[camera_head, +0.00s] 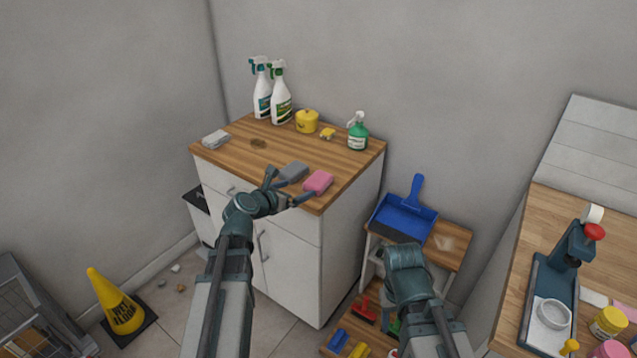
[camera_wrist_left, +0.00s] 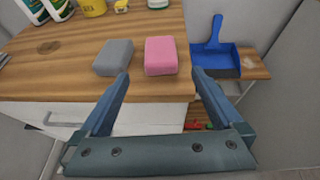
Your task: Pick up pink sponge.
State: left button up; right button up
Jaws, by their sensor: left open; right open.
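The pink sponge (camera_head: 318,182) lies flat near the front right edge of the wooden cabinet top. In the left wrist view, the pink sponge (camera_wrist_left: 160,56) sits ahead of the fingertips, roughly between their lines. My left gripper (camera_head: 290,184) is open and empty at the cabinet's front edge, short of the sponge; both fingers show in the left wrist view (camera_wrist_left: 160,75). A grey sponge (camera_head: 293,172) lies just left of the pink one, with a small gap. My right gripper (camera_head: 405,257) is at the lower right, away from the cabinet top; its fingers are hard to make out.
Spray bottles (camera_head: 281,95), a yellow pot (camera_head: 307,121) and a green bottle (camera_head: 358,132) stand at the back of the cabinet top (camera_head: 225,160). A folded cloth (camera_head: 215,139) lies left. A blue dustpan (camera_head: 405,217) is on a low stand to the right.

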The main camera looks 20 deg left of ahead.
aim_at(316, 181)
pick_arm(q)
jog(key=b+x, duration=0.5)
jog(key=x, duration=0.9)
jog(key=shift+f, duration=0.1)
jog(key=shift+s, duration=0.15)
jog(key=c, duration=1.2)
jog(key=shift+o, duration=0.2)
jog(key=shift+r, duration=0.25)
notch_tip(316, 181, up, 2)
jog(key=shift+p, duration=0.95)
jog(key=shift+r+p, duration=0.9)
jog(key=shift+p, duration=0.05)
jog(key=s, duration=1.6)
jog(key=shift+a+r+p, duration=0.25)
jog(key=shift+r+p, duration=0.15)
jog(key=shift+r, duration=0.05)
